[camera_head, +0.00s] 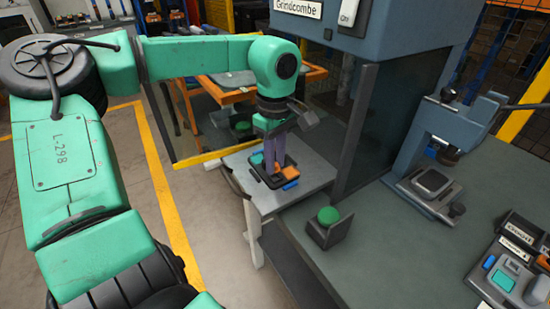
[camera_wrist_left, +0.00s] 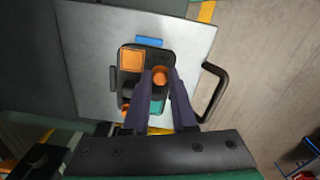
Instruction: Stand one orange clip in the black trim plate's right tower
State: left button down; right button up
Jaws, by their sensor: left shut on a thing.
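The black trim plate (camera_head: 268,182) lies on a light grey shelf and also shows in the left wrist view (camera_wrist_left: 126,88). My left gripper (camera_head: 274,171) points down over the plate, and in the left wrist view its dark fingers (camera_wrist_left: 160,80) are shut on an orange clip (camera_wrist_left: 160,75). The clip is over the plate's right part in that view; I cannot tell whether it touches or sits in a tower, which the fingers hide. A square orange piece (camera_wrist_left: 131,61) is on the plate beside it. A teal piece (camera_wrist_left: 157,106) is partly behind the fingers. My right gripper is not in view.
The shelf (camera_head: 312,172) has bare room around the plate and a black handle (camera_wrist_left: 216,85) at its edge. A blue piece (camera_wrist_left: 149,42) is by the plate's edge. A green button (camera_head: 328,215), a press (camera_head: 440,150) and bins (camera_head: 510,270) stand to the right.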

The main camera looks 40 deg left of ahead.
pick_arm(q)
jog(key=shift+f+b, duration=0.6)
jog(key=shift+f, duration=0.25)
dwell(2.4)
jog(key=c, duration=0.6)
grip_release()
jog(key=shift+c, duration=0.2)
notch_tip(320, 180, up, 15)
jog(key=p, duration=0.1)
jog(key=shift+f, duration=0.2)
